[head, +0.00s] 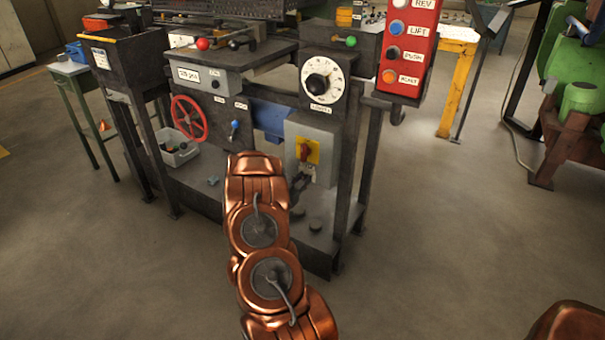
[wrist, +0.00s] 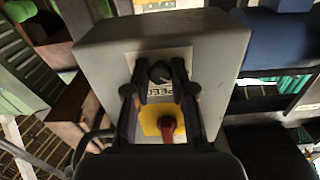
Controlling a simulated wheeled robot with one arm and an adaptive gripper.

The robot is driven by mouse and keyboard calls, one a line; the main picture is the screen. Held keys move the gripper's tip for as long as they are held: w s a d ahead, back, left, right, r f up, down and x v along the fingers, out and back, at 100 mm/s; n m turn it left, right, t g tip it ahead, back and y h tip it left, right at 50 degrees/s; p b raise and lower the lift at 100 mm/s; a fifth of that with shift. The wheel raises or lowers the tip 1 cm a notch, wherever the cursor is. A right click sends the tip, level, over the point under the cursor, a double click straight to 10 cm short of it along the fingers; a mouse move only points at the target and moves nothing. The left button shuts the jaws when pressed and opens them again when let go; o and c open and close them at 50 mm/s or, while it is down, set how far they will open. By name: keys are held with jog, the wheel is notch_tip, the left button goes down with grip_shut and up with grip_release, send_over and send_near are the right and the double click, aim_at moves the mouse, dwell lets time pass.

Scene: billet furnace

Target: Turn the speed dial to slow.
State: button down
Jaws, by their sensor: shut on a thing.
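The speed dial is a small dark knob (wrist: 160,71) on a pale plate on the front of a grey box (wrist: 95,55). A label by it reads SPEED, upside down in the wrist view. My gripper (wrist: 161,82) has one finger on each side of the knob and is shut on it. In the head view my gripper (head: 302,182) is at the lower front of the grey box (head: 297,131), below its yellow plate, and hides the knob. The knob's pointer and scale cannot be read.
A red switch handle (head: 304,151) on the yellow plate (head: 313,156) sits close to my gripper; it also shows in the wrist view (wrist: 167,128). A large white dial (head: 321,80), a red handwheel (head: 189,119) and a red button box (head: 408,45) are around. The floor in front is clear.

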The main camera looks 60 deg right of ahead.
jog(key=shift+n+p, duration=0.4)
jog(key=c, duration=1)
grip_release()
jog(key=shift+o, duration=0.2)
jog(key=a, duration=1.2)
jog(key=shift+s, duration=0.25)
jog(key=shift+w, duration=0.1)
